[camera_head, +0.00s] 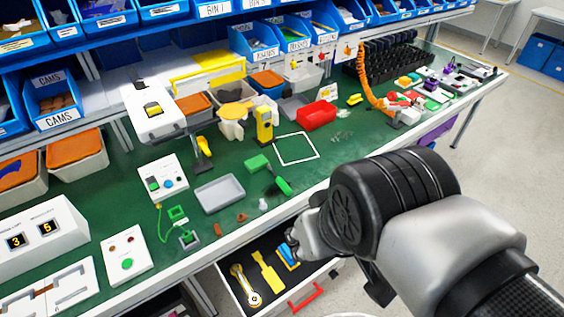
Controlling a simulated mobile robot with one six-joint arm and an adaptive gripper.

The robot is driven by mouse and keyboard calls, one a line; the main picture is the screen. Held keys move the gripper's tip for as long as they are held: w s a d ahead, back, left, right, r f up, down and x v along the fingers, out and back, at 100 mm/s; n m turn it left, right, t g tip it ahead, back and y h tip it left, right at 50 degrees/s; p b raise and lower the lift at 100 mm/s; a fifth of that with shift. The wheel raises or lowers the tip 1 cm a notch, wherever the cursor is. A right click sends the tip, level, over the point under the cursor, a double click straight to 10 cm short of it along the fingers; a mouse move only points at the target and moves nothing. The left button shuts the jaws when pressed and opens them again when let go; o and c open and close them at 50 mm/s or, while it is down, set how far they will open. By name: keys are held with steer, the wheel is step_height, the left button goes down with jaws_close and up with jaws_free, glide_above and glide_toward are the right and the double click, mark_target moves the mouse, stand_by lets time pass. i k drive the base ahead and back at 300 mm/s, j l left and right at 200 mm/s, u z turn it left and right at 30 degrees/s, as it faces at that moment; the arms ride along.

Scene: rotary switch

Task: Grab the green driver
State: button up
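A green-handled tool (284,187), which looks like the green driver, lies on the green bench top near its front edge. A green block-like piece (257,163) lies just up and left of it; I cannot tell whether the two are joined. My gripper (297,243) is lower right of the green tool, over the front edge and the open drawer, apart from the tool. My wrist and forearm fill the lower right. The fingers are small and partly hidden, so their opening is unclear.
A grey tray (220,194) lies left of the green tool. A yellow device (264,125) stands behind. A white square outline (296,136) encloses clear bench.

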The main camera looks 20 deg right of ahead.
mark_target(281, 183)
steer(key=i+l, duration=0.15)
steer(key=l, duration=0.15)
steer(key=i+l+u, duration=0.1)
steer(key=i+l, duration=0.25)
steer(key=l, duration=0.25)
steer(key=i+l, duration=0.15)
steer(key=l, duration=0.2)
steer(key=u, duration=0.05)
